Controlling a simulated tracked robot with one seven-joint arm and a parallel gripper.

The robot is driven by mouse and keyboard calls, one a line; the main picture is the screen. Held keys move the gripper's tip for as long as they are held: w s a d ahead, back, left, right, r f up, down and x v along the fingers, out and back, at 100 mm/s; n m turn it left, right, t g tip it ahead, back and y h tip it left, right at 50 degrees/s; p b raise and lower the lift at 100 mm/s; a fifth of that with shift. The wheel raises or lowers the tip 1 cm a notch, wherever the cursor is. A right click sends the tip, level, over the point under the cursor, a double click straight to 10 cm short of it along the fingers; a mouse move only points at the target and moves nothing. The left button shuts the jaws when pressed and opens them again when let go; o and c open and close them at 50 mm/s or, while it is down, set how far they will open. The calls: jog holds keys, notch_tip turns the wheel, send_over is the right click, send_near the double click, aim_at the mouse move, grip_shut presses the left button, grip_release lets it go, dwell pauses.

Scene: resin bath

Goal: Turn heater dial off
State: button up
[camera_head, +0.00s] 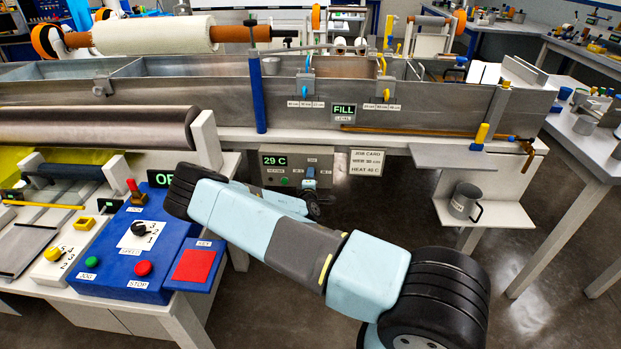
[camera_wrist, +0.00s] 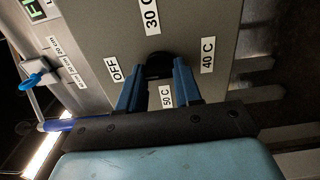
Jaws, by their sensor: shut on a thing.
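The heater dial (camera_wrist: 158,63) is a dark knob on a grey panel in the wrist view. OFF, 30 C, 40 C and 50 C labels surround it. My gripper (camera_wrist: 158,75) has its two blue fingers on either side of the dial and is shut on it. The fingers and the dim light hide the dial's pointer, so I cannot tell its setting. In the head view, the heater box (camera_head: 272,178) hangs below the bath, with a 29 C display (camera_head: 275,160). My arm reaches across to it and partly covers its lower right.
A job card (camera_head: 367,162) reading WEIR 30 cm and HEAT 40 C is right of the heater box. A blue control panel (camera_head: 130,245) with buttons stands at left. The metal bath (camera_head: 400,105) lies behind. A grey mug (camera_head: 464,202) sits on a low shelf at right.

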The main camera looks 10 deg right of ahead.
jog(key=shift+a+f, duration=0.2)
jog(key=shift+a, duration=0.1)
jog(key=o, duration=1)
jog(key=shift+d, duration=0.2)
jog(key=shift+o, duration=0.2)
jog(key=shift+r, duration=0.1)
jog(key=shift+s, duration=0.1)
jog(key=v, duration=1.3)
jog(key=shift+s, duration=0.2)
jog(key=shift+a, duration=0.1)
